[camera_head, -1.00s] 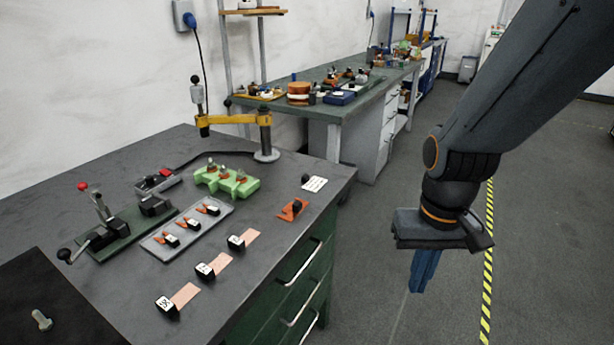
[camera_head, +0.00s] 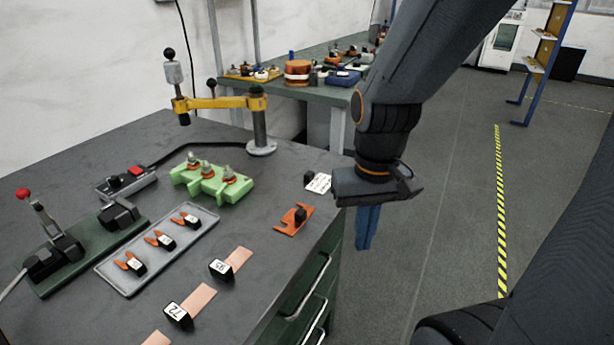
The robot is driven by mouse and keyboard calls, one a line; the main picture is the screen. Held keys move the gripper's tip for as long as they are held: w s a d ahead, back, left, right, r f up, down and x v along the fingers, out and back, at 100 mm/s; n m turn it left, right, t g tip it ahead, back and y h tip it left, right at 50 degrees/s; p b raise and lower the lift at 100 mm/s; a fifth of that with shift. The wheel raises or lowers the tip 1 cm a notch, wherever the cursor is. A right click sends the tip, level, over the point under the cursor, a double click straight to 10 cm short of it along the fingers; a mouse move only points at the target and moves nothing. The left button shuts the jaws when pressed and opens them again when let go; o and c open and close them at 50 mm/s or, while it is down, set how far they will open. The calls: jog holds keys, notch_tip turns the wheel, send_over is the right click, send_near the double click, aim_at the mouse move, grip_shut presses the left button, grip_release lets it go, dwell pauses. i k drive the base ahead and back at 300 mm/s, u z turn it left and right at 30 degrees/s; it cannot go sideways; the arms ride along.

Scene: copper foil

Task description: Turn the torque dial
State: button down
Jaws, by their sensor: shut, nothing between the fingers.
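I cannot tell for certain which part is the torque dial. A small black knob (camera_head: 310,176) stands by a white printed card (camera_head: 320,184) near the bench's right edge. Another black knob (camera_head: 300,216) stands on an orange plate (camera_head: 290,220) just in front of it. My gripper (camera_head: 366,246) points down with its blue fingers together and empty. It hangs to the right of the bench edge in the picture, apart from both knobs.
The dark bench top (camera_head: 90,170) holds a yellow arm on a post (camera_head: 259,130), a green block (camera_head: 212,182), a grey tray (camera_head: 205,225) of orange clips, copper strips (camera_head: 200,300) and a red-knobbed lever unit (camera_head: 65,250). Open floor (camera_head: 440,220) lies right.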

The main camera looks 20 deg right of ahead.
aim_at(114, 182)
jog(key=i, duration=0.2)
jog(key=k, duration=1.8)
jog(key=z, duration=0.65)
jog(key=i, duration=1.15)
jog(key=u, duration=0.8)
jog(key=i, duration=0.45)
jog(key=u, duration=0.5)
